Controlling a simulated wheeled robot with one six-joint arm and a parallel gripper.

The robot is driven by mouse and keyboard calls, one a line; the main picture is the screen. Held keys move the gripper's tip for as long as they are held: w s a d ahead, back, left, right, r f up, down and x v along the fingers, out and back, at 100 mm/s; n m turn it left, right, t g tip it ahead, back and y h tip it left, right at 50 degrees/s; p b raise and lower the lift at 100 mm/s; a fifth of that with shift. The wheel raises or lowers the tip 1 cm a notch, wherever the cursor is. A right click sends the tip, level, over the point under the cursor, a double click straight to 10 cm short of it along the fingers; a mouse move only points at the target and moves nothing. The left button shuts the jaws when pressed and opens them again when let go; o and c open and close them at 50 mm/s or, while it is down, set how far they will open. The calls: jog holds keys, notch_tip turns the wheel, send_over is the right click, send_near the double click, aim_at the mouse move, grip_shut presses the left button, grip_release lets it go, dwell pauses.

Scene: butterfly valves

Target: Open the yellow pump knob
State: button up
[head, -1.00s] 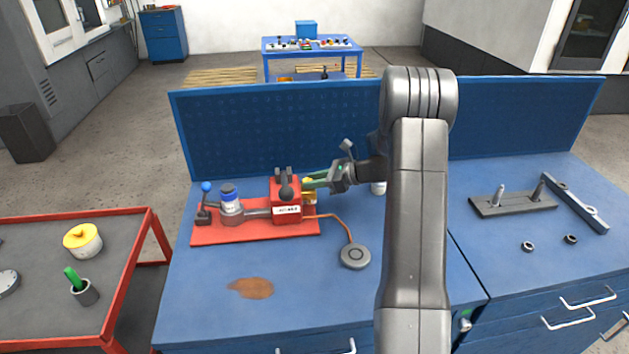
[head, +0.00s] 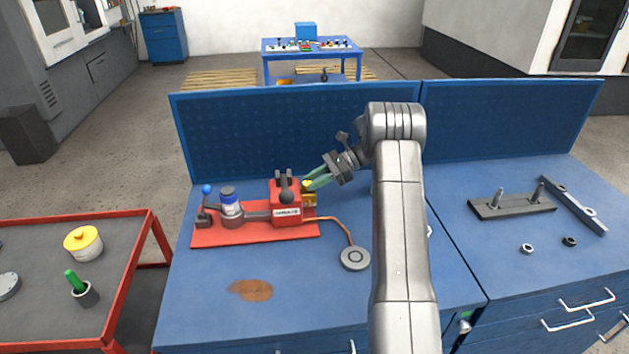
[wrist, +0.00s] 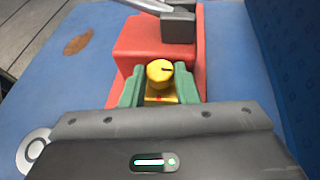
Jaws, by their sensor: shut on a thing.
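The yellow pump knob (head: 307,185) is on the right side of the red pump block (head: 285,203) in the head view. In the wrist view the round yellow knob (wrist: 159,72) has a dark mark towards its right edge. It sits above a yellow base with a small red dot. My gripper (head: 314,181) reaches in from the right, tilted downwards. Its green fingers stand on both sides of the knob in the wrist view (wrist: 159,80) and are shut on it. The contact faces are partly hidden.
A cable runs to a grey disc (head: 355,258). The blue back panel (head: 280,135) stands close behind. The front of the blue bench is mostly clear.

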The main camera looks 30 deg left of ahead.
jog(key=shift+n+h, duration=0.3)
jog(key=o, duration=0.7)
jog(key=shift+w, duration=0.1)
jog(key=p+v, duration=0.3)
jog(key=v, duration=0.8)
jog(key=shift+w+d+p, duration=0.2)
jog(key=shift+w+p, duration=0.15)
